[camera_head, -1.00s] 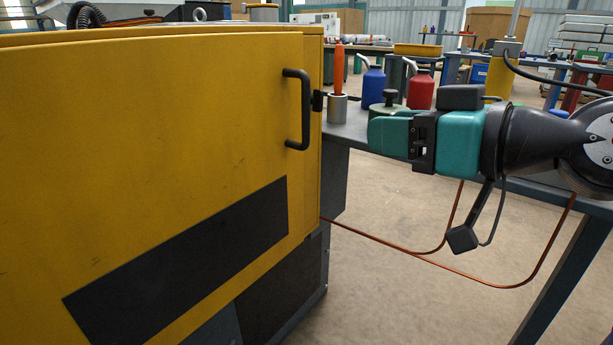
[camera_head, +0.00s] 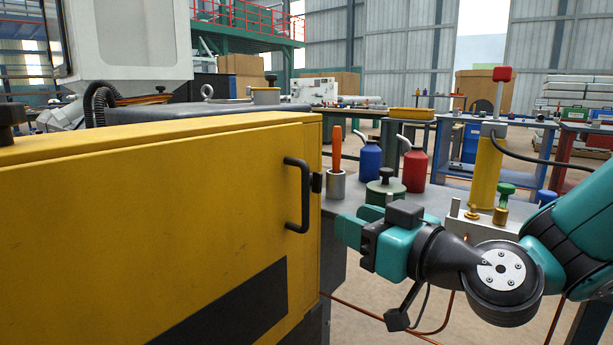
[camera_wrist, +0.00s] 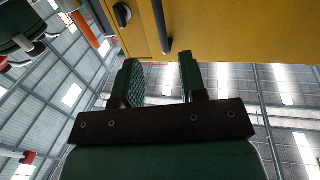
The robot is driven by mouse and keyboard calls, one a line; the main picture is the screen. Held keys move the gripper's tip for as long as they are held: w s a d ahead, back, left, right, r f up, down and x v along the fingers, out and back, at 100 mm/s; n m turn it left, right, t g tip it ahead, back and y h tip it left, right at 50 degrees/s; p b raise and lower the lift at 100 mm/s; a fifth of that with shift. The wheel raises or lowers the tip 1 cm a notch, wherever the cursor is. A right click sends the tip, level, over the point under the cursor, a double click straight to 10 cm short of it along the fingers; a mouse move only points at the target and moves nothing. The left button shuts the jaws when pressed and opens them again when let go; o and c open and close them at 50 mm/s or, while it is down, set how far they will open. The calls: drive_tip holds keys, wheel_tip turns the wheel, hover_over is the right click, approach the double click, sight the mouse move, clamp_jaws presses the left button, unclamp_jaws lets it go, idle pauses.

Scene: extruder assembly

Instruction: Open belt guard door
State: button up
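The yellow belt guard door (camera_head: 130,230) fills the left of the head view and looks shut. Its black bar handle (camera_head: 303,195) stands upright near the door's right edge. A small black latch (camera_head: 317,183) is just right of the handle. My gripper (camera_head: 353,224) is to the right of the handle, apart from it, with its fingers pointing left. In the wrist view, the two green fingers (camera_wrist: 158,82) are spread with nothing between them. The handle (camera_wrist: 161,28) and latch (camera_wrist: 122,15) show beyond the fingertips, against the yellow door (camera_wrist: 230,30).
A grey bench (camera_head: 435,200) behind my gripper carries a blue can (camera_head: 370,160), a red can (camera_head: 414,170), a green lidded pot (camera_head: 385,193) and an orange-handled tool in a metal cup (camera_head: 336,187). Reddish cables hang below my arm. Floor shows below the bench.

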sight(308, 201)
drive_tip(key=p+x, duration=0.4)
drive_tip(key=x, duration=0.6)
drive_tip(key=shift+w+a+r+p, duration=0.1)
drive_tip(key=shift+p, duration=0.25)
drive_tip(key=shift+w+a, duration=0.4)
drive_tip(key=shift+w, duration=0.05)
clamp_jaws()
